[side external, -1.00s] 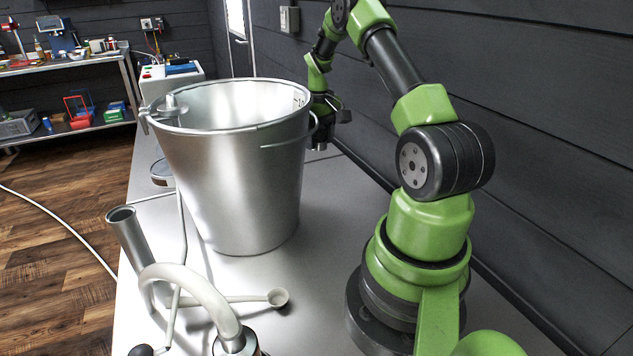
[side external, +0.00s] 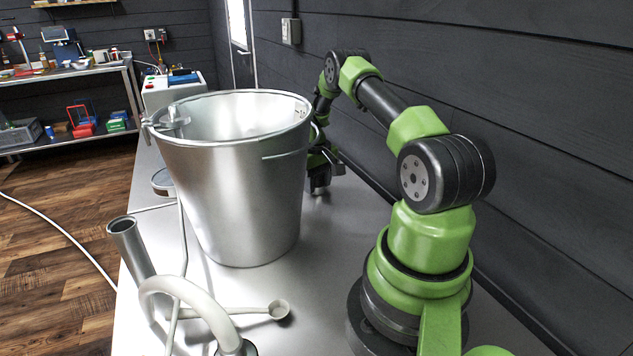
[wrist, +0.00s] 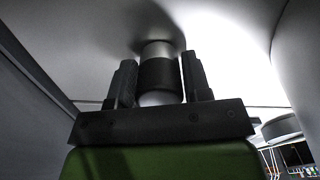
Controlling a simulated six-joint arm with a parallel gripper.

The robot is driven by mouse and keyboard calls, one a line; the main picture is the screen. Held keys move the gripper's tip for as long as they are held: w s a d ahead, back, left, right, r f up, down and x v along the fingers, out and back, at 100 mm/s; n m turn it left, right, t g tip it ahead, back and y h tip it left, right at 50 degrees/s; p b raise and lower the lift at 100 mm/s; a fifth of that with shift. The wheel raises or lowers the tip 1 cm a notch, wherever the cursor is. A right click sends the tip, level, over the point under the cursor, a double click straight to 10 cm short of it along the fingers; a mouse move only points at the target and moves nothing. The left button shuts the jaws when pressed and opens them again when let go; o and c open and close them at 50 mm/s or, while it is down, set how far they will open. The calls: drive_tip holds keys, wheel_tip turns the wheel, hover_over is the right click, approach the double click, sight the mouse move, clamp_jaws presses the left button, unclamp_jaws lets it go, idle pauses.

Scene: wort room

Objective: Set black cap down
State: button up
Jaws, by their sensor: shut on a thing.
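In the wrist view my gripper (wrist: 159,66) has its two fingers on either side of a small cylinder with a black band, the black cap (wrist: 158,76). A silvery part shows beyond the band and a pale part on the near side. The far end is at or very near the grey bench top (wrist: 100,40), with a dark shadow around it; I cannot tell whether it touches. In the side view my gripper (side external: 322,180) is low over the bench, right of the steel bucket and partly behind it. The cap cannot be made out there.
A large steel bucket (side external: 235,200) stands on the bench close to my gripper. A curved pale tube (side external: 190,290) and an open metal pipe (side external: 130,250) are at the front left. A dark plank wall (side external: 480,90) runs along the right.

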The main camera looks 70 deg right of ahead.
drive_tip(key=o, duration=0.9)
drive_tip(key=shift+f, duration=0.1)
drive_tip(key=shift+o, duration=0.2)
wheel_tip(320, 180, up, 12)
drive_tip(key=shift+r, duration=0.15)
